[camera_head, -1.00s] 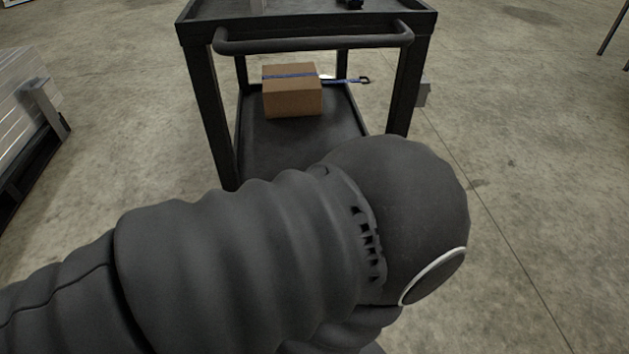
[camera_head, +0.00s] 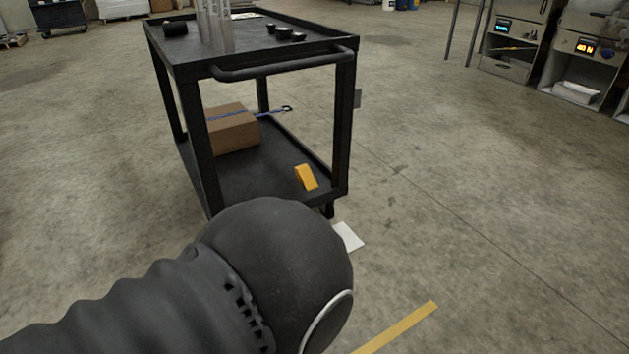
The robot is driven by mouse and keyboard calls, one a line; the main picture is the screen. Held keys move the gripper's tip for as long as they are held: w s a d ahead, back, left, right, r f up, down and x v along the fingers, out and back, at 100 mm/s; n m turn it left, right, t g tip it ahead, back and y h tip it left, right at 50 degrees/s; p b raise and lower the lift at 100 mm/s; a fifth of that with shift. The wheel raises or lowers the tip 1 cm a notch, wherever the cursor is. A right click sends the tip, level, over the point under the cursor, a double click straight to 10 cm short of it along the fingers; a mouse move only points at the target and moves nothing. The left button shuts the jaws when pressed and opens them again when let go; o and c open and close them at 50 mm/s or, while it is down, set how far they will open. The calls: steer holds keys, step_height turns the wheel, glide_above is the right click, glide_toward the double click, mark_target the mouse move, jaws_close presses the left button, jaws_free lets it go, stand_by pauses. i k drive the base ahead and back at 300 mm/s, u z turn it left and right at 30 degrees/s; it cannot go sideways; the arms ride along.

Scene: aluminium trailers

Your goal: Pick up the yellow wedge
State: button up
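The yellow wedge (camera_head: 306,177) lies on the lower shelf of a black two-level cart (camera_head: 232,182), near the shelf's front right corner. It is in plain view, with nothing in front of it. My dark, sleeved arm reaches in from the lower left and ends in a rounded joint below the cart. My gripper does not show in this view.
A cardboard box (camera_head: 233,133) with a blue strap sits farther back on the lower shelf. Metal tubes (camera_head: 215,30) and small black parts are on the top shelf. A white sheet (camera_head: 348,237) and yellow tape (camera_head: 397,328) are on the floor. The floor at right is open.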

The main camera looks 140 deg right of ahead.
mark_target(304, 174)
steer(key=z, duration=4.8)
steer(key=i, duration=1.65)
